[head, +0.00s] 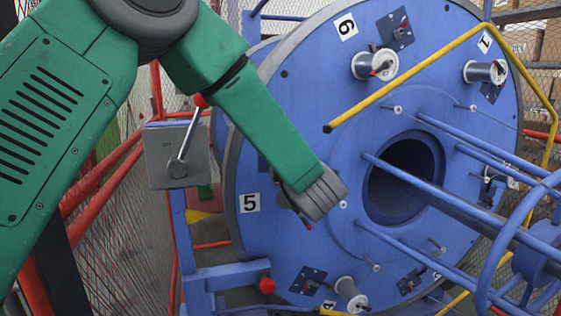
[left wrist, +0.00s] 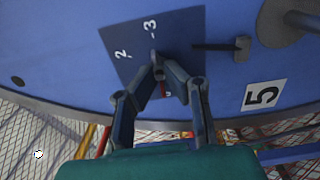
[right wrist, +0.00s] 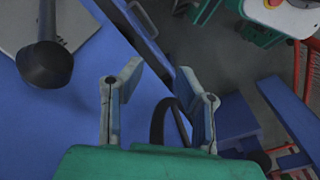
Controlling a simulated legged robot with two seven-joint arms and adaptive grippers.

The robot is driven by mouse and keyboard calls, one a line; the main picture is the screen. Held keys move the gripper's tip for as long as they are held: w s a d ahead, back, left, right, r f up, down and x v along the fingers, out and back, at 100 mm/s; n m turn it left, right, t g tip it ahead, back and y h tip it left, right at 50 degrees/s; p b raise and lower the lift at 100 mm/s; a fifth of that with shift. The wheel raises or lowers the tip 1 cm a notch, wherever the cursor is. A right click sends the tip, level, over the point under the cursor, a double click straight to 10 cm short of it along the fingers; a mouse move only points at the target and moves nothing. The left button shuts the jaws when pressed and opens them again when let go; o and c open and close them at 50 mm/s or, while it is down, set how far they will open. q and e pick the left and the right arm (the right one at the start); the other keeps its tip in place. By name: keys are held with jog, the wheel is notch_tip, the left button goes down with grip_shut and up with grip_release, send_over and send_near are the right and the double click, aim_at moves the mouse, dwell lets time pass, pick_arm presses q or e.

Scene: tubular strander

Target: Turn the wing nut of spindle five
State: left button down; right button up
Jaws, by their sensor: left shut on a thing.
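In the left wrist view, my left gripper (left wrist: 160,74) is shut on the small wing nut of spindle five, in front of a dark blue dial plate (left wrist: 125,48) with white digits. A red part (left wrist: 163,89) shows between the fingers; the fingers hide most of the nut. The label 5 (left wrist: 263,95) is at the right there. In the head view, label 5 (head: 250,203) is left of my left gripper (head: 322,197), which covers most of that spindle. My right gripper (right wrist: 162,88) is open and empty in the right wrist view, away from the disc.
The blue disc (head: 300,110) carries other spindles with white bobbins (head: 374,64). A yellow bar (head: 420,72) and blue tubes (head: 440,143) cross before it. A grey lever box (head: 160,158) stands left. A dark knob (right wrist: 45,64) is near my right gripper.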

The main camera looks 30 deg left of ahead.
pick_arm(q)
jog(key=shift+w+r, duration=0.1)
jog(key=c, duration=1.7)
grip_release()
jog(key=shift+c, duration=0.2)
jog(key=shift+o, duration=0.3)
jog(key=shift+w+f, duration=0.2)
jog(key=shift+w, duration=0.05)
jog(key=v, duration=1.2)
jog(key=shift+a+f, duration=0.1)
jog(key=shift+a, duration=0.05)
